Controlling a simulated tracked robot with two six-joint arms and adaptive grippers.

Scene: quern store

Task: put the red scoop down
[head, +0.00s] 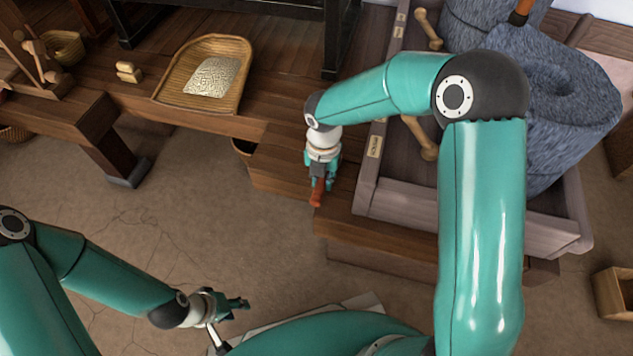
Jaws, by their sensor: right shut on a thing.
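The red scoop (317,194) shows as a small orange-red piece below my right gripper (321,180). My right gripper points down and is shut on it. The fingers hide part of the scoop. They are over the end of the wooden bench (285,180), just left of the wooden trough; I cannot tell whether the scoop touches the wood. My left gripper (240,304) is low in the picture over the floor, far from the scoop, and its fingers are too small to read.
A woven tray (165,88) with a pale grainy patch lies on the bench at the back. The wooden trough (400,200) holds grey querns (545,90) and a wooden bone-shaped piece (421,140). A wooden box (610,292) is at far right. Floor is open at left.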

